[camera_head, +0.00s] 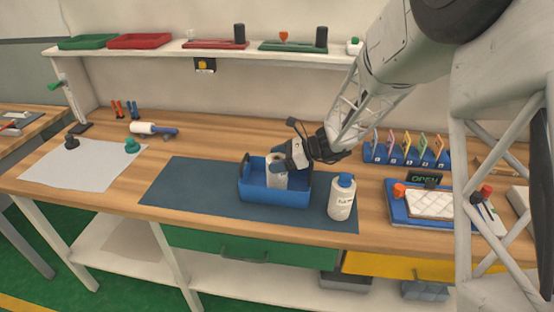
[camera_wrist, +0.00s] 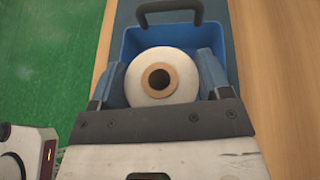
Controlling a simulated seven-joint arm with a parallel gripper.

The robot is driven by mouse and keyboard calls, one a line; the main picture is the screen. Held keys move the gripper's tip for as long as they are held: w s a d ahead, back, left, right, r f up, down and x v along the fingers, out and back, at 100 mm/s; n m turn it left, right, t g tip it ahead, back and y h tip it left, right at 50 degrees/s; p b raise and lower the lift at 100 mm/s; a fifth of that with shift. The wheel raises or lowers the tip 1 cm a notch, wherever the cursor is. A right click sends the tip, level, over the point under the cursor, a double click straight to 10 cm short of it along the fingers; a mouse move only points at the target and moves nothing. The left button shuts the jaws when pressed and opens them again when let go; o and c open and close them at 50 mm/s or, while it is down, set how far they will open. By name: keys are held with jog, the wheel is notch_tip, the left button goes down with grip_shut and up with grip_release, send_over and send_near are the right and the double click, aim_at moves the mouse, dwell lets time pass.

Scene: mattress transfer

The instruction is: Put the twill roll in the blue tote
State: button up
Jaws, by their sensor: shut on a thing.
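The twill roll (camera_wrist: 160,76) is white with a brown core, and its round end faces the wrist camera. My gripper (camera_wrist: 162,82) is shut on it, with one blue finger on each side. In the head view the roll (camera_head: 277,172) is upright inside the outline of the blue tote (camera_head: 274,194), its lower part hidden by the front wall. My gripper (camera_head: 279,164) reaches in from the right above the tote. In the wrist view the tote (camera_wrist: 131,42) lies around the roll. I cannot tell whether the roll touches the tote floor.
The tote stands on a dark blue mat (camera_head: 185,190), whose left part is clear. A white bottle with a blue cap (camera_head: 342,198) stands just right of the tote. A blue tray (camera_head: 398,211) with a quilted white pad (camera_head: 430,204) lies farther right.

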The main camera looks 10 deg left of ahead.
jog(key=shift+f, duration=0.1)
jog(key=o, duration=1.4)
jog(key=shift+d+r, duration=0.15)
jog(key=shift+r, duration=0.05)
jog(key=v, duration=1.1)
jog(key=shift+w+d+r, duration=0.1)
jog(key=shift+d+r, duration=0.1)
jog(key=shift+d, duration=0.05)
